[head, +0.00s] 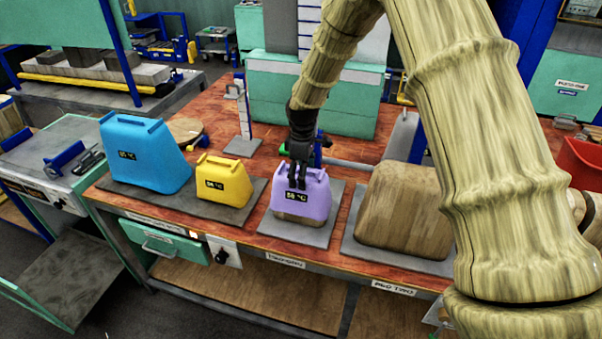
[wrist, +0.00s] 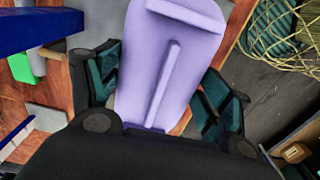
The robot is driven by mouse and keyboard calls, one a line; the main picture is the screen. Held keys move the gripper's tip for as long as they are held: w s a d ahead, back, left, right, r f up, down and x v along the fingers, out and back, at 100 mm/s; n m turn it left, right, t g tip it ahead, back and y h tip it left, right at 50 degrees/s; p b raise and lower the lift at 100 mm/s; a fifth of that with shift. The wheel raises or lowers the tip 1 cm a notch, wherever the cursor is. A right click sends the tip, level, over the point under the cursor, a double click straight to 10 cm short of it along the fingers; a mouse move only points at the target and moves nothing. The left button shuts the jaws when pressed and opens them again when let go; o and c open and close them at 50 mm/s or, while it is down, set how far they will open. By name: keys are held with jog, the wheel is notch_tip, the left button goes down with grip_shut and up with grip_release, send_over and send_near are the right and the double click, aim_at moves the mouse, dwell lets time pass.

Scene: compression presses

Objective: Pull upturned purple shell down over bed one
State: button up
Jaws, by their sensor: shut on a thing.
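The purple shell (head: 302,197) is upright over a wooden block (head: 301,219) on a grey plate (head: 326,227) at the front of the bench. The block's lower edge shows below the shell, and a dark display is on the shell's front. My gripper (head: 298,180) reaches down from above and is shut on the upper part of the purple shell. In the wrist view, the purple shell (wrist: 165,75) lies between my two fingers, with its pale ridge facing the camera. My fingers hide part of the shell's top.
A blue shell (head: 146,155) and a yellow shell (head: 223,180) stand on a grey mat to the left. A bare wooden block (head: 405,212) sits on a grey plate close on the right. A metal stand (head: 243,140) and a green box (head: 315,95) are behind.

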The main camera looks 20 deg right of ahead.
jog(key=shift+f, duration=0.4)
dwell(0.3)
jog(key=o, duration=1.4)
jog(key=shift+c, duration=0.2)
notch_tip(320, 180, up, 12)
jog(key=shift+f, duration=0.1)
